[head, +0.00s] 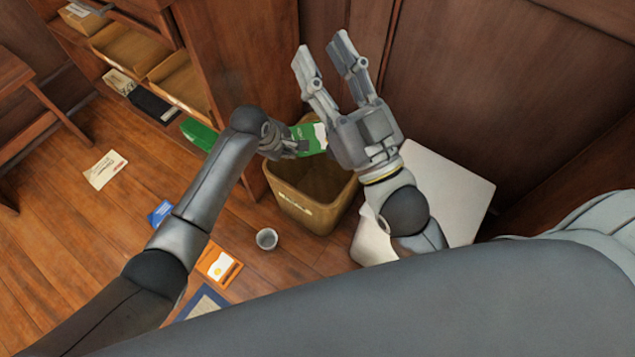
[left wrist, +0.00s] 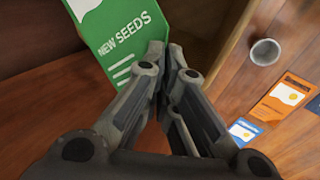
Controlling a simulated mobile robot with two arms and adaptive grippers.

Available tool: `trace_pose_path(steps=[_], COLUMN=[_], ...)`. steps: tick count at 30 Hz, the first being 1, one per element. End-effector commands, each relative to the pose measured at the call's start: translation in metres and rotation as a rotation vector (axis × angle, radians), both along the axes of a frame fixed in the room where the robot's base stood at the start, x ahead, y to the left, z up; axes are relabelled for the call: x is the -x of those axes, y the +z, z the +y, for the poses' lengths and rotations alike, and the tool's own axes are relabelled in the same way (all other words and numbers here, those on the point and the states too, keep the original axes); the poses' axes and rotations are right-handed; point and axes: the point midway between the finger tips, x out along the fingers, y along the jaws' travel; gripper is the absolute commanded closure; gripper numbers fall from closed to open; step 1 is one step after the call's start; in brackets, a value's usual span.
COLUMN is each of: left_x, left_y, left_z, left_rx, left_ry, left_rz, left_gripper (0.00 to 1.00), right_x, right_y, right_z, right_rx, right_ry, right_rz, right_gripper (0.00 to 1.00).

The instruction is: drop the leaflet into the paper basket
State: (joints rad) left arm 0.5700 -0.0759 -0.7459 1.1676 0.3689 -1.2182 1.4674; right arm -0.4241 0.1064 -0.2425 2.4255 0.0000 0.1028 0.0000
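The leaflet is a green and white sheet (head: 312,139) lettered "NEW SEEDS", which also shows in the left wrist view (left wrist: 122,35). My left gripper (head: 299,147) is shut on it at one edge, and the fingertips (left wrist: 166,52) meet at that edge. The paper basket (head: 304,213) is a tan, square, open-topped bin on the floor. In the head view the leaflet and left gripper appear over the far part of its mouth; their exact height is unclear. My right gripper (head: 324,55) is open and empty, pointing up beyond the basket.
A white box (head: 447,183) stands right of the basket. A grey cup (head: 266,239), an orange card (head: 219,263), a blue card (head: 160,213) and a cream envelope (head: 105,169) lie on the floor. A bookcase with trays (head: 180,80) stands behind left. Wood panels close the back.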

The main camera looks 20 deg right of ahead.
Motion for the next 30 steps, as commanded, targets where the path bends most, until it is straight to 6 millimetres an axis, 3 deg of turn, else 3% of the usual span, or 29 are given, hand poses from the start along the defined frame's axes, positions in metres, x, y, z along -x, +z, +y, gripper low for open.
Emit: trace_pose_path(steps=[9, 22, 30], left_x=[0.000, 0.000, 0.000], left_y=[-0.007, -0.007, -0.008], left_z=[0.000, 0.000, 0.000], left_rx=[-0.001, 0.000, 0.000], left_ry=[0.000, 0.000, 0.000], left_rz=[-0.001, 0.000, 0.000], left_gripper=[1.00, 1.00, 0.70], right_x=[0.023, 0.029, 0.028], right_y=[0.029, 0.036, 0.036], right_z=[-0.002, -0.003, -0.003], right_rx=[-0.058, -0.071, -0.070], right_ry=[0.010, 0.013, 0.013], right_rz=[-0.199, -0.243, -0.241], right_gripper=[0.60, 0.60, 0.60])
